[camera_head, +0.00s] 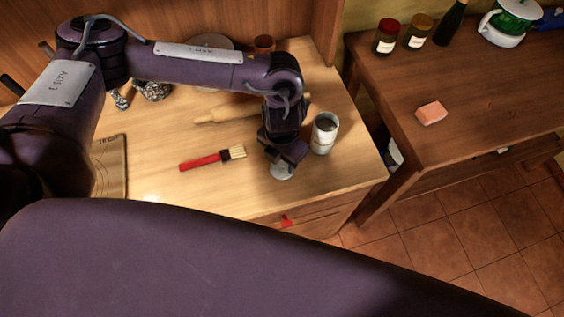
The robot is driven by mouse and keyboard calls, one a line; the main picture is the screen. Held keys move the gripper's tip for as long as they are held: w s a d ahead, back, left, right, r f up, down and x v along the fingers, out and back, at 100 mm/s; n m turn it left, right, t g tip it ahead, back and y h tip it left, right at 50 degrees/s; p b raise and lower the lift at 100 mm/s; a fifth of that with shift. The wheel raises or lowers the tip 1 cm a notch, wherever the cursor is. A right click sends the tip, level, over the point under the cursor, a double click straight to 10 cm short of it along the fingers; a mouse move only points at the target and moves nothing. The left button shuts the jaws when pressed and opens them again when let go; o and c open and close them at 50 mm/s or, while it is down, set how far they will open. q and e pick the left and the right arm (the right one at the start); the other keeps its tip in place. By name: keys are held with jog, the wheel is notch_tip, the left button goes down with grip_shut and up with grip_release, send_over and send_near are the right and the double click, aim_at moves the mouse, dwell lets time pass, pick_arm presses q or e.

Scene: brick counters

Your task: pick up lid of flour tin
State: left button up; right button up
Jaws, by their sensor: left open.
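My right gripper is out of view.
A red-handled brush (205,160) lies left of the gripper. A rolling pin (223,115) lies behind, partly hidden by my arm. A board (109,165) is at the left. Beyond a gap, the right table (480,95) bears jars and a pink block (431,113).

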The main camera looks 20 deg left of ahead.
pick_arm(q)
jog(key=shift+f, duration=0.1)
grip_shut()
dwell(0.3)
